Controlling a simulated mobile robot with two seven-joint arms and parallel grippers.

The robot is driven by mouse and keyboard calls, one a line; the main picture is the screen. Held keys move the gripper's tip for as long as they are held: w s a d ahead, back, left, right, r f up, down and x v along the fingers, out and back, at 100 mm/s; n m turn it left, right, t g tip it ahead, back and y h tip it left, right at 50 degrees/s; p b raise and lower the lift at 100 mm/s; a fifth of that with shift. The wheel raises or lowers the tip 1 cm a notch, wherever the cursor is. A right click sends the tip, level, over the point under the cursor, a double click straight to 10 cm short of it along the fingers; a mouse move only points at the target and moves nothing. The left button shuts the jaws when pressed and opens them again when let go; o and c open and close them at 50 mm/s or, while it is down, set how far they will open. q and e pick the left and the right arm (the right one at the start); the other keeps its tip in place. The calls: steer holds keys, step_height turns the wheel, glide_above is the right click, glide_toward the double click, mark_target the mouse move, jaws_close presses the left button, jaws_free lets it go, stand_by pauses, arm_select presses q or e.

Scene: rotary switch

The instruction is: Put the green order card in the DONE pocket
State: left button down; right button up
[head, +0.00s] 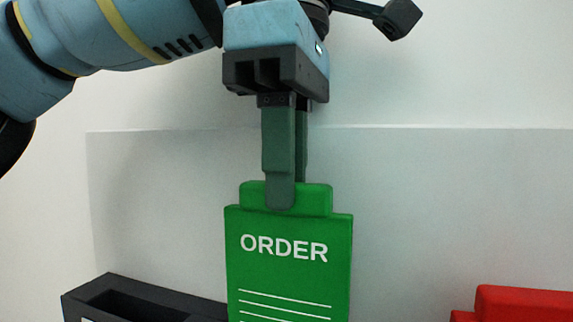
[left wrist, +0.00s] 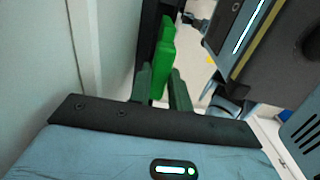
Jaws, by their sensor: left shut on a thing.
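The green order card (head: 288,264), with ORDER and white lines on its face, hangs upright in the head view. Its lower end is cut off by the frame's bottom edge. My left gripper (head: 281,192) points down and is shut on the narrow tab at the card's top. In the left wrist view the card (left wrist: 165,55) shows edge-on between the fingers of my left gripper (left wrist: 161,88). A dark open-topped pocket (head: 95,287) stands at the lower left of the head view. Its label is cut off, so I cannot tell whether it is the DONE pocket. My right gripper does not show clearly.
A red thing (head: 525,303) is partly in view at the lower right of the head view. A pale panel (head: 440,200) stands behind the card. The space between the card and the red thing looks clear.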

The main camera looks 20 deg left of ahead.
arm_select(q)
steer(key=shift+f, duration=0.15)
steer(key=shift+f, duration=0.85)
steer(key=c, duration=1.2)
jaws_free()
steer(key=shift+r, duration=3.75)
